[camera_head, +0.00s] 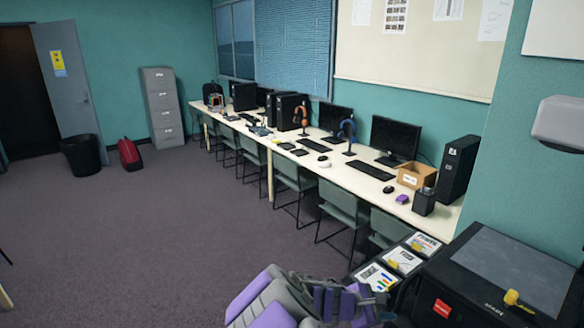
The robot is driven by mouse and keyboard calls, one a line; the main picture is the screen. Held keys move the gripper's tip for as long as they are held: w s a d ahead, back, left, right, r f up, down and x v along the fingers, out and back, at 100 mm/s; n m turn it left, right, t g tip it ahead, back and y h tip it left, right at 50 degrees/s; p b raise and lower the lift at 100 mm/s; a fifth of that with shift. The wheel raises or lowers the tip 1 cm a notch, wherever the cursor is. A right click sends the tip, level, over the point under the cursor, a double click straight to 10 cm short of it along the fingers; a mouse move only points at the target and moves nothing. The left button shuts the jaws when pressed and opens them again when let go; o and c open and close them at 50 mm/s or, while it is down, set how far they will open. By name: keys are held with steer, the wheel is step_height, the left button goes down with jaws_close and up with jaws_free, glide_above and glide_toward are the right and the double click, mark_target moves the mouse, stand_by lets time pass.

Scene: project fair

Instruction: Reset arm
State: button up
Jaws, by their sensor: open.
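My purple and grey arm (285,300) is folded low at the bottom centre of the head view. My gripper (378,302) is at its right end, near the front left edge of a black machine (535,268). The gripper is open, and I see nothing held in it. Its fingers are small and partly blend with the dark things behind them.
A long white table (345,178) with monitors, keyboards and computer towers runs along the teal wall, with several chairs before it. A cardboard box (416,176) stands at its near end. A black bin (82,155), red bag (130,154) and grey cabinet (162,105) stand far left. The carpet at left is clear.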

steer(key=s+d+r+m+g+y, duration=0.25)
steer(key=s+r+m, duration=0.2)
steer(key=s, duration=0.45)
steer(key=s+d+r+m+g+y, duration=0.1)
steer(key=s+r+m+g, duration=0.2)
steer(key=s+m, duration=0.45)
steer(key=s+a+m+y, duration=0.2)
steer(key=s+a+y, duration=0.2)
steer(key=s, duration=0.6)
steer(key=s+a+r+m+y, duration=0.1)
steer(key=s+a+y, duration=0.3)
steer(key=s+a, duration=0.4)
steer(key=shift+s+a+m, duration=0.4)
steer(key=shift+s+m, duration=0.45)
steer(key=shift+m, duration=0.05)
steer(key=shift+d+g, duration=0.1)
steer(key=shift+g, duration=0.15)
